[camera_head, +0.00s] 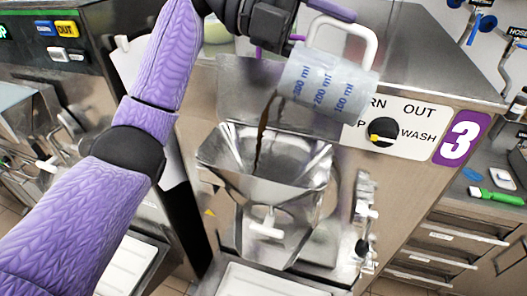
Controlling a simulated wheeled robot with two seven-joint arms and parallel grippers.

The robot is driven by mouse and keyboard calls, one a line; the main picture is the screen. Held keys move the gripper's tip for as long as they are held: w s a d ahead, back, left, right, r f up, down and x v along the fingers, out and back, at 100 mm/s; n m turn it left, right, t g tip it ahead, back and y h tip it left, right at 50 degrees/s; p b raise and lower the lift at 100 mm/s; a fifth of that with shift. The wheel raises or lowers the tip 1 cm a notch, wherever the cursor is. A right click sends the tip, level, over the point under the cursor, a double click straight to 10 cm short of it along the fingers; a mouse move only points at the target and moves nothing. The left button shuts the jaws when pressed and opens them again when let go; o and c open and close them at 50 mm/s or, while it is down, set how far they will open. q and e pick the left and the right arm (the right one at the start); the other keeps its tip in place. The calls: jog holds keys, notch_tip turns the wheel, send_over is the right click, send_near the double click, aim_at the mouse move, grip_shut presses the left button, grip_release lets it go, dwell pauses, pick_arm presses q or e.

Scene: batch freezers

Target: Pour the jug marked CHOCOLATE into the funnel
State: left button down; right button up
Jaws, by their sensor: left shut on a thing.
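A translucent measuring jug (325,90) with blue ml marks and a white handle is tilted far over to the left, above the funnel. A thin brown stream (264,130) runs down from its lower left side into the funnel. No CHOCOLATE mark shows on the visible side of the jug. The metal funnel (315,172) is a wide square hopper on the front of the machine, and its inside is partly visible. My left gripper (312,28) is shut on the jug near its handle, at the top of the view. My right gripper is not in view.
The steel machine carries a dial panel (406,129) and a purple number 3 sign (461,138) right of the funnel. A spout, levers and a white tray (262,281) are below. A green-handled tool (496,196) lies on the right counter.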

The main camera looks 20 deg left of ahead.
pick_arm(q)
jog(key=shift+a+r+h+b, duration=0.15)
jog(key=shift+a+h+b, duration=0.2)
jog(key=shift+h, duration=0.15)
jog(key=shift+d+r+h+b, duration=0.1)
jog(key=shift+d+h+b, duration=0.05)
jog(key=shift+h+b, duration=0.2)
jog(key=shift+a+r+h+b, duration=0.2)
jog(key=shift+a+h+b, duration=0.25)
jog(key=shift+b, duration=0.2)
dwell(0.4)
jog(key=shift+a+r+h+b, duration=0.4)
jog(key=shift+a+r+h, duration=0.1)
jog(key=shift+r+h, duration=0.25)
